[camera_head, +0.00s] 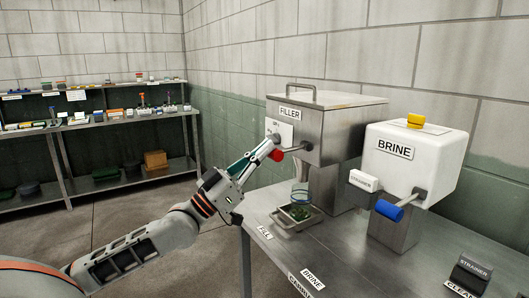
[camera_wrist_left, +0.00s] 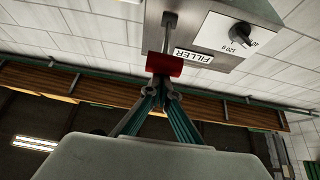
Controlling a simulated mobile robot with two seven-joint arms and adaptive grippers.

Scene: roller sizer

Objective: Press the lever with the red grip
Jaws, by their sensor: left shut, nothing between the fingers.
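The lever's red grip (camera_head: 276,155) sits on a short metal rod at the front of the steel filler machine (camera_head: 330,140). My left gripper (camera_head: 272,140) is shut and empty, with its fingertips at the red grip, seemingly touching its upper side. In the left wrist view the red grip (camera_wrist_left: 164,64) lies right ahead of the shut fingertips (camera_wrist_left: 160,92), and the lever rod runs from it to the machine. A clear jar (camera_head: 300,192) stands below the lever on a small metal tray (camera_head: 298,224). My right gripper is not in view.
A white BRINE machine (camera_head: 410,160) with a blue-gripped lever (camera_head: 390,211) and a yellow knob (camera_head: 414,121) stands to the right. Shelves (camera_head: 100,125) stand at the far left.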

